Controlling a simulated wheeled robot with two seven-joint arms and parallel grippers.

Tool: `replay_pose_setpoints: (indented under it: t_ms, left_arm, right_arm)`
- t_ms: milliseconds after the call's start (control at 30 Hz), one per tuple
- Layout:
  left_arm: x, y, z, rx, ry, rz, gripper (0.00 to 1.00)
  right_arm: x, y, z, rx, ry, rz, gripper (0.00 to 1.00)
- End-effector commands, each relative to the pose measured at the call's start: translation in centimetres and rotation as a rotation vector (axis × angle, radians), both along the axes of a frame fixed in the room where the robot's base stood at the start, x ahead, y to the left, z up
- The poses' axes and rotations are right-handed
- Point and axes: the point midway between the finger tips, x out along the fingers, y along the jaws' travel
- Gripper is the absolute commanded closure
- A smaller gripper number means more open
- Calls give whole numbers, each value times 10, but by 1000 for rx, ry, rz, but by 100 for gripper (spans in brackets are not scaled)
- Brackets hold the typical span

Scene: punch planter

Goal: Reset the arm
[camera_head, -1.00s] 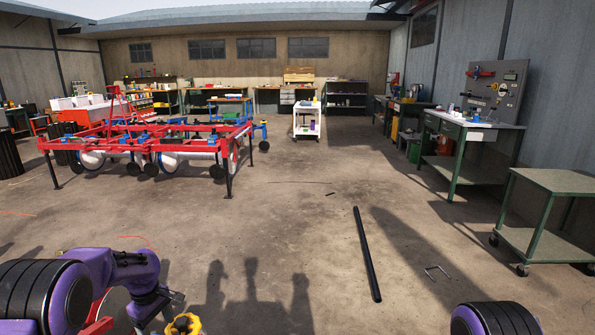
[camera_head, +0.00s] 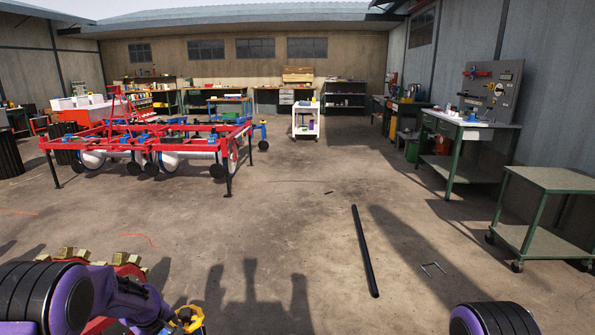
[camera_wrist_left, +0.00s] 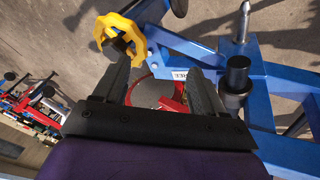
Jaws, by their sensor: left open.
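My left arm (camera_head: 105,292), purple and black, comes in at the lower left of the head view; its gripper is not clearly visible there. In the left wrist view my left gripper (camera_wrist_left: 160,88) has its two dark fingers apart, with nothing held between them. A yellow knob (camera_wrist_left: 105,28) is close by the left finger. It also shows in the head view (camera_head: 187,318). A blue frame (camera_wrist_left: 283,92) fills the right side of the wrist view. Part of my right arm (camera_head: 495,318) shows at the bottom right of the head view; its gripper is out of view.
A red toothed part with brass-coloured blocks (camera_head: 85,258) stands behind my left arm. A black bar (camera_head: 363,250) lies on the floor ahead. A red-framed implement (camera_head: 150,132) stands at the left, and a green cart (camera_head: 550,182) at the right. The middle floor is mostly clear.

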Motion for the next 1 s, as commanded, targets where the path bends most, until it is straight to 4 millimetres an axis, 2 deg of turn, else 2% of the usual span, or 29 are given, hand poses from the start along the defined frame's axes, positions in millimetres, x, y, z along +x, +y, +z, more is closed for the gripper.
replay_pose_setpoints:
  t_ms: [67,167,267,333,400,500,600,700,733,1000]
  left_arm:
    - [-17,-4,-18,42,-33,-31,29]
    - [-55,-10,-46,125,-76,-84,29]
    - [-119,-21,-70,231,-98,-153,29]
    - [-178,-31,-79,302,-86,-207,29]
    - [-241,-41,-78,357,-55,-258,29]
    - [-317,-54,-68,382,13,-309,29]
    - [-372,-65,-61,354,99,-341,29]
    - [-401,-72,-58,329,164,-365,29]
    - [-406,-73,-57,326,174,-370,29]
    - [-410,-73,-62,324,185,-370,29]
  right_arm:
    - [0,0,3,0,0,0,46]
    - [0,0,9,0,0,0,46]
    - [0,0,18,0,0,0,46]
    - [0,0,26,0,0,0,46]
    - [0,0,33,0,0,0,46]
    - [0,0,42,0,0,0,46]
    - [0,0,48,0,0,0,46]
    - [0,0,53,0,0,0,46]
    - [0,0,56,0,0,0,46]
    - [0,0,54,0,0,0,46]
